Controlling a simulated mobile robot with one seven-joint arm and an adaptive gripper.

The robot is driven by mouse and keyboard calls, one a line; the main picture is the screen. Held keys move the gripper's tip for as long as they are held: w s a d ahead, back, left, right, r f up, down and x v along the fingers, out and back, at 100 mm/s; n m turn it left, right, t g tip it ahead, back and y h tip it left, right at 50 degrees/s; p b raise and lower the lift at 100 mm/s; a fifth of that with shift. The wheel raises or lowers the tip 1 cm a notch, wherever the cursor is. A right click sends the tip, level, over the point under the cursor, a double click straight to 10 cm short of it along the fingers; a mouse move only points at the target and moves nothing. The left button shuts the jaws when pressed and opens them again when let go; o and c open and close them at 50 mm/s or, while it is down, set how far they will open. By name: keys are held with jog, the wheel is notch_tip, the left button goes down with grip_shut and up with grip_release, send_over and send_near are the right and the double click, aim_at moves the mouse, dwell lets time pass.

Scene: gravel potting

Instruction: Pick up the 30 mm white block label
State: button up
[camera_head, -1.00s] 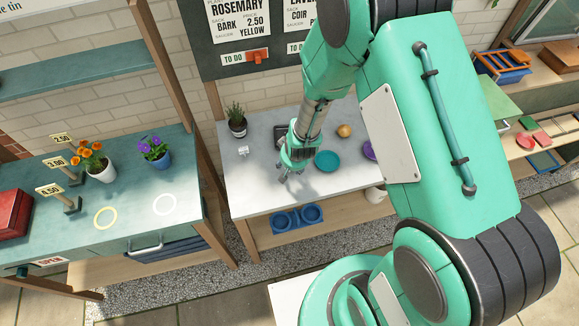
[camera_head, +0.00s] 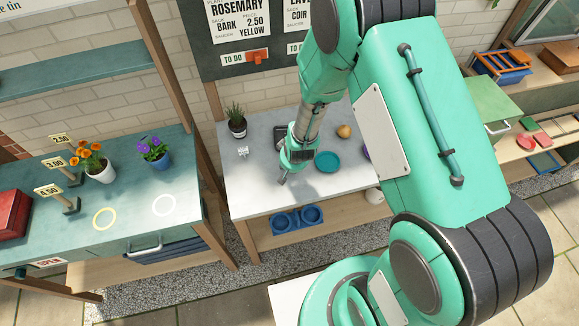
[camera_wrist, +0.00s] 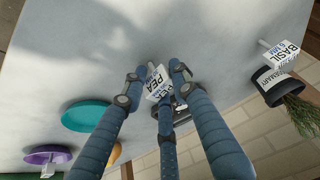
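A small white block label (camera_wrist: 158,83) with black print, partly readable as "PEA", is between the fingertips of my gripper (camera_wrist: 155,80) in the wrist view. My gripper's fingers stand apart around it, with a visible gap on the left side. I cannot tell whether any finger touches the label. In the head view my gripper (camera_head: 283,179) is low over the grey-white table, and that label is hidden there. A second white label (camera_wrist: 282,54), reading "BASIL", stands by the dark pot; it also shows in the head view (camera_head: 243,152).
A teal saucer (camera_head: 327,162) lies right of my gripper, with an orange-brown round thing (camera_head: 344,131) and a purple saucer (camera_wrist: 47,154) beyond. The rosemary pot (camera_head: 238,128) stands at the back left. The table's (camera_head: 250,195) front left is clear.

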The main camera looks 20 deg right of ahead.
jog(key=c, duration=0.4)
jog(key=shift+r+p, duration=0.55)
jog(key=shift+r, duration=1.2)
jog(key=s+d+r, duration=0.1)
jog(key=s, duration=1.5)
jog(key=shift+r, duration=0.25)
